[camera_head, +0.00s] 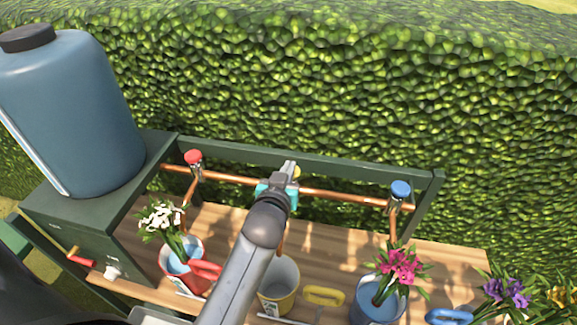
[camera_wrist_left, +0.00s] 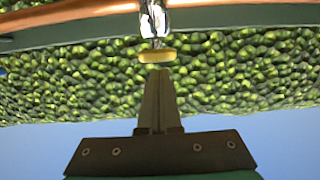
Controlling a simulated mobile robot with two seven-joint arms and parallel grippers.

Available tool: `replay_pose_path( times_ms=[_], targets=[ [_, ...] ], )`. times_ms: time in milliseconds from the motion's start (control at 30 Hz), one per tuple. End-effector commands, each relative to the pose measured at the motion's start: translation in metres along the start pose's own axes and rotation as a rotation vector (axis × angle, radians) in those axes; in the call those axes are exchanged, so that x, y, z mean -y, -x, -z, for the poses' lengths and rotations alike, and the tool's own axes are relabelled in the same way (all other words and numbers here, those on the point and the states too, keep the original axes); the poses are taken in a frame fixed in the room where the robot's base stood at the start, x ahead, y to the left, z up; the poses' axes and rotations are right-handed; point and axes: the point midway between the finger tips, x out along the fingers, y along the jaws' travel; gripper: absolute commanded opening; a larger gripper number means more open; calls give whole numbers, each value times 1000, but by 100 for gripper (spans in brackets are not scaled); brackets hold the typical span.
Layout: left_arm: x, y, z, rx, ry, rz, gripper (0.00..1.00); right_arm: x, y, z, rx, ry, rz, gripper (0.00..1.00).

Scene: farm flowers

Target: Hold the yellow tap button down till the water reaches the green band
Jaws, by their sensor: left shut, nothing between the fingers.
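The yellow tap button (camera_head: 297,172) sits on the copper pipe, mostly hidden behind my left gripper (camera_head: 289,170) in the head view. In the left wrist view the yellow button (camera_wrist_left: 157,55) is a small disc under the metal tap. My left gripper (camera_wrist_left: 158,72) is shut and empty, its fingertips at the button's near edge; I cannot tell whether they press it. The yellow bucket (camera_head: 277,304) stands upright on the bench below the tap, partly beside my arm. Its pale inside shows, but no clear water level or green band. My right gripper is not in view.
A red tap button (camera_head: 193,156) is left along the pipe and a blue one (camera_head: 401,188) right. Red (camera_head: 196,281) and blue (camera_head: 378,307) buckets hold flowers. A blue tank (camera_head: 75,115) stands at left. A green rail (camera_head: 345,172) and hedge lie behind.

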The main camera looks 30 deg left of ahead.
Motion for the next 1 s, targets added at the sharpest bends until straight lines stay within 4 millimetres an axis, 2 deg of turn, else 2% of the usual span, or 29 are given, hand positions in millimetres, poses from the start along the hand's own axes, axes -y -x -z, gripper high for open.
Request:
replay_pose_path(
  times_ms=[500,733,1000],
  targets=[
    [0,0,-5,0,0,1,0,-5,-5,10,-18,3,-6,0],
    [0,-6,-28,2,1,1,0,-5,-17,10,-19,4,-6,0],
    [0,-5,-33,13,0,2,0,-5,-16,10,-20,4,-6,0]
  ],
)
